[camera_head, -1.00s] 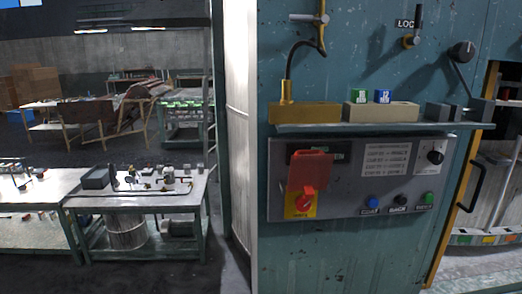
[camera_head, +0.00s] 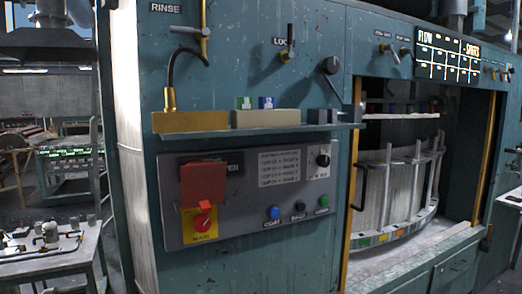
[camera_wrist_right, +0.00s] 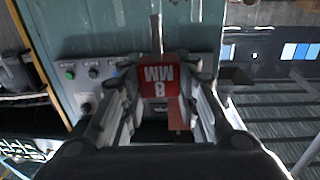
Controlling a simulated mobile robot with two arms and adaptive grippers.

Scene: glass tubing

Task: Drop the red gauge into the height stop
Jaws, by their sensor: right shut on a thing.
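My right gripper (camera_wrist_right: 160,112) shows in the right wrist view, shut on the red gauge (camera_wrist_right: 160,78). The gauge is a red block marked "8 MM", upside down in this view, with a thin grey stem at its top. Neither gripper shows in the head view.
The shelf (camera_head: 290,131) also bears a brass block (camera_head: 190,122) with a bent tube. Below it is a control panel (camera_head: 245,190) with a red flap (camera_head: 203,182), knobs and buttons. An open bay (camera_head: 400,180) lies to the right. A workbench (camera_head: 50,262) stands at the left.

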